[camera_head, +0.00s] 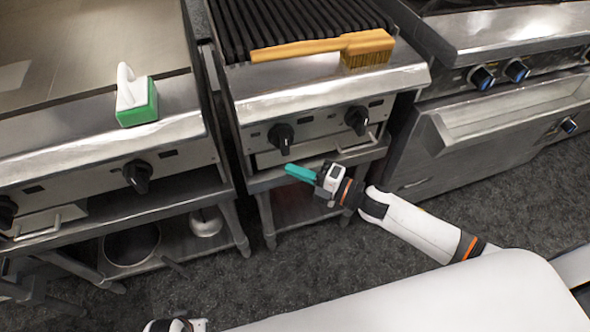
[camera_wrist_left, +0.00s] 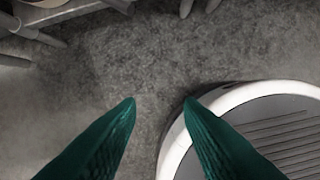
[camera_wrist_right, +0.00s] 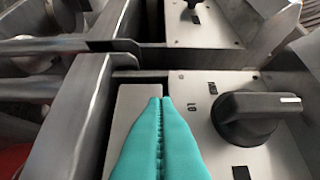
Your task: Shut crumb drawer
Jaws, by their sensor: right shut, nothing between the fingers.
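The crumb drawer (camera_head: 320,148) is a flat steel front under the knobs of the middle grill, with a small handle (camera_head: 355,143) on its right part. Its pale front (camera_wrist_right: 128,108) also shows in the right wrist view, beside the knob panel. I cannot tell whether any gap is left. My right gripper (camera_head: 290,169) is shut and empty, its teal fingers in front of the drawer's left part, pointing left in the head view. In the right wrist view the closed fingertips (camera_wrist_right: 160,102) overlap the drawer front; contact is unclear. My left gripper (camera_wrist_left: 160,102) is open and empty above the floor.
Two black knobs (camera_head: 281,137) sit above the drawer. A yellow-handled brush (camera_head: 325,46) lies on the grill. A green and white scrubber (camera_head: 136,103) rests on the left griddle, which has its own handled drawer (camera_head: 44,222). An oven (camera_head: 480,120) stands right. Grey floor is clear in front.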

